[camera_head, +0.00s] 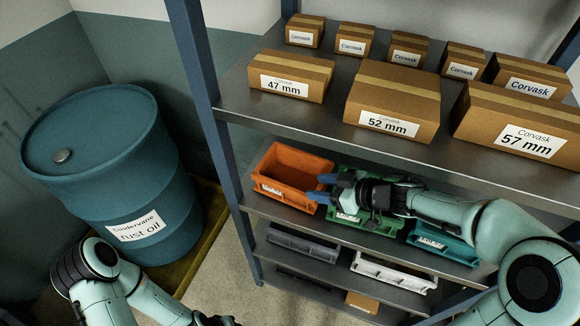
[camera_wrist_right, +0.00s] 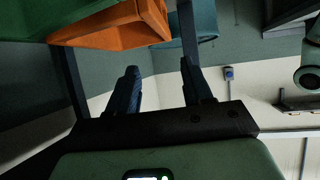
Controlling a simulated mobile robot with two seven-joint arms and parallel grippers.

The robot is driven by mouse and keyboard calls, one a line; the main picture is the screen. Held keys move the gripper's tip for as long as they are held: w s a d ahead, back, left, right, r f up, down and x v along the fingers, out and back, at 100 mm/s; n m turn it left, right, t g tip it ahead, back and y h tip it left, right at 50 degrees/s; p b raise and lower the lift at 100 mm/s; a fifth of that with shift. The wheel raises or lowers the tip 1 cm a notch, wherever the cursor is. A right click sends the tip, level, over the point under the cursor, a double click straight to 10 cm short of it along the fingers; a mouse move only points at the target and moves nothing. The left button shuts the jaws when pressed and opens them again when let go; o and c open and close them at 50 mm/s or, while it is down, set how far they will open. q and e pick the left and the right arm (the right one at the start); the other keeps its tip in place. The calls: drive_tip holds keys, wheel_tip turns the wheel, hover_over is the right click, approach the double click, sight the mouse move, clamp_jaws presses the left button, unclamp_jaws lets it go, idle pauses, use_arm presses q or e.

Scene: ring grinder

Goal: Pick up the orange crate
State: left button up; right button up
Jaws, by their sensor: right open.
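The orange crate (camera_head: 284,168) is an open bin with a white label, at the left end of the shelf below the cartons. It also shows at the top of the right wrist view (camera_wrist_right: 122,30). My right gripper (camera_head: 318,188) has its blue fingers apart at the crate's right front corner, partly covering it in the head view. In the right wrist view the open fingers (camera_wrist_right: 157,85) have nothing between them, and the crate is outside them. I cannot tell whether they touch it. My left gripper (camera_head: 217,321) is low at the bottom edge, mostly cut off.
A green crate (camera_head: 379,221) stands right of the orange one, partly behind my right gripper, then a teal crate (camera_head: 437,243). Labelled cartons (camera_head: 395,95) sit on the shelf above. Grey (camera_head: 300,243) and white (camera_head: 392,272) bins are below. A blue drum (camera_head: 110,150) stands left of the shelf post (camera_head: 200,70).

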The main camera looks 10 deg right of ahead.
drive_tip(key=b, duration=0.2)
approach(283, 185)
drive_tip(key=x, duration=0.3)
drive_tip(key=shift+x, duration=0.75)
drive_tip(key=b+x, duration=0.1)
drive_tip(key=x, duration=0.2)
drive_tip(key=shift+a+f, duration=0.25)
drive_tip(key=shift+f, duration=0.05)
drive_tip(key=shift+w+a+f, duration=0.1)
drive_tip(key=shift+w+a, duration=0.2)
drive_tip(key=shift+w, duration=0.05)
use_arm(q)
drive_tip(key=s+f, duration=0.4)
drive_tip(key=shift+s+f+g, duration=0.3)
drive_tip(key=shift+s+f, duration=0.05)
drive_tip(key=shift+f, duration=0.05)
use_arm(e)
drive_tip(key=shift+w, duration=0.15)
clamp_jaws()
